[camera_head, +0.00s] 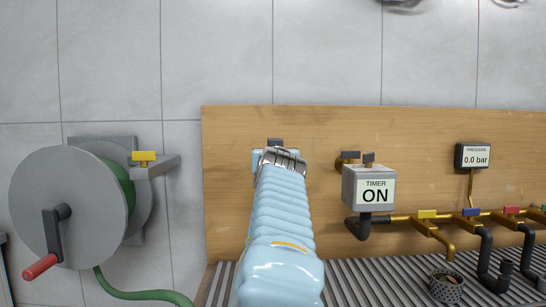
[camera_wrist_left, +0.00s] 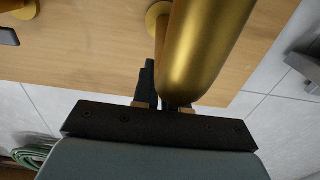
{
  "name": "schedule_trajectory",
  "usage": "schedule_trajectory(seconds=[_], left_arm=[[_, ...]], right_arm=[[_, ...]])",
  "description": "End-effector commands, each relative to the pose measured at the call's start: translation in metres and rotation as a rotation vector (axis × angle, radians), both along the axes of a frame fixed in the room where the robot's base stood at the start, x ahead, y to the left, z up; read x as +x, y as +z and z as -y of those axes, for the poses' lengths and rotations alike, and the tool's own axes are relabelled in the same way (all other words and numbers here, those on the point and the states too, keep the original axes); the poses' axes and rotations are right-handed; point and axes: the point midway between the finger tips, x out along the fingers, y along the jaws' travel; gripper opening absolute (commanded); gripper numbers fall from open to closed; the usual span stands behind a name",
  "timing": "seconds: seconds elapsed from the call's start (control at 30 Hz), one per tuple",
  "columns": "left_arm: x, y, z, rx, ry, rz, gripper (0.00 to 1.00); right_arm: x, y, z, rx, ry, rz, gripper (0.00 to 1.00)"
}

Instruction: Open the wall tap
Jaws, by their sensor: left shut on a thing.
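My left arm reaches up the middle of the head view, and its gripper (camera_head: 278,157) is at the wooden wall board. The wall tap is mostly hidden behind this arm there; a small dark piece (camera_head: 275,142) shows just above the gripper. In the left wrist view a large brass tap body (camera_wrist_left: 208,48) stands out from the board, with a round brass flange (camera_wrist_left: 157,14) behind it. My left gripper (camera_wrist_left: 165,104) is shut on part of the tap, beside the brass body. The gripped part is hidden, so I cannot tell how far the handle is turned. My right gripper is out of view.
A grey timer box (camera_head: 369,187) reading ON hangs right of my arm. Further right are a brass manifold (camera_head: 400,218) with coloured handles and a gauge (camera_head: 473,156) reading 0.0 bar. A hose reel (camera_head: 68,205) with green hose stands left. A ribbed grate (camera_head: 385,275) lies below.

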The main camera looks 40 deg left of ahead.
Motion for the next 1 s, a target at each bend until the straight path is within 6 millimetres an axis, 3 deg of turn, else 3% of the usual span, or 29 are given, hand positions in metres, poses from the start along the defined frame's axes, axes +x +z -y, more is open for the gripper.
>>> schedule_trajectory(seconds=[0.17, 0.2, 0.3, 0.67, 0.77, 1.0], left_arm=[[0.000, -0.002, 0.001, -0.003, -0.001, -0.003, 0.00], [0.000, -0.002, 0.001, -0.003, -0.001, -0.003, 0.18], [0.000, -0.001, 0.001, -0.002, -0.001, -0.002, 0.33], [-0.004, -0.002, 0.005, 0.000, -0.003, -0.001, 0.33], [-0.014, -0.003, 0.015, 0.001, -0.004, -0.001, 0.33], [-0.059, -0.003, 0.054, 0.002, -0.006, 0.001, 0.33]], right_arm=[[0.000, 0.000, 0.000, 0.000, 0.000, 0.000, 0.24], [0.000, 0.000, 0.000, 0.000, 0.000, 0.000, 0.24], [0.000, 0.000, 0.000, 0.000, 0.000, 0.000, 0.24], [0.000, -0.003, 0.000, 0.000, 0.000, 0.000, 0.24], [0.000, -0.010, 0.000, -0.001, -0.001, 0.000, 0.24], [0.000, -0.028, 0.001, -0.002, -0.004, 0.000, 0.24]])
